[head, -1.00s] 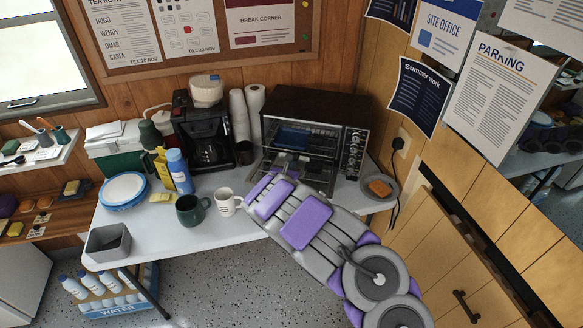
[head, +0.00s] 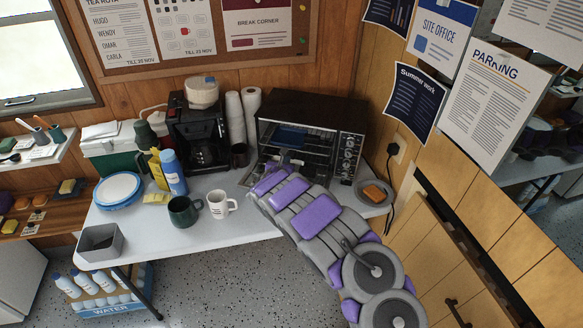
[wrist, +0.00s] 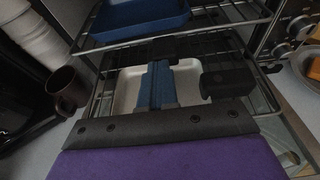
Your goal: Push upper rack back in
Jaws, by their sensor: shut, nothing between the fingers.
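A dark toaster oven (head: 300,104) stands open-fronted at the back right of the table. A wire upper rack (wrist: 222,27) holds a blue tray (wrist: 137,14) at the top of the wrist view; the tray also shows inside the oven in the head view (head: 291,137). A pale dish (wrist: 186,86) sits on wires below it. My gripper (wrist: 158,76) is shut and empty, low in front of the oven, its tip close to the upper rack's front edge. I cannot tell whether it touches. My arm hides the oven's lower front in the head view.
A white mug (head: 221,204) and a dark green mug (head: 184,211) stand left of my arm. A plate with toast (head: 374,194) is right of the oven. A coffee maker (head: 200,130) and cup stacks stand left of it.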

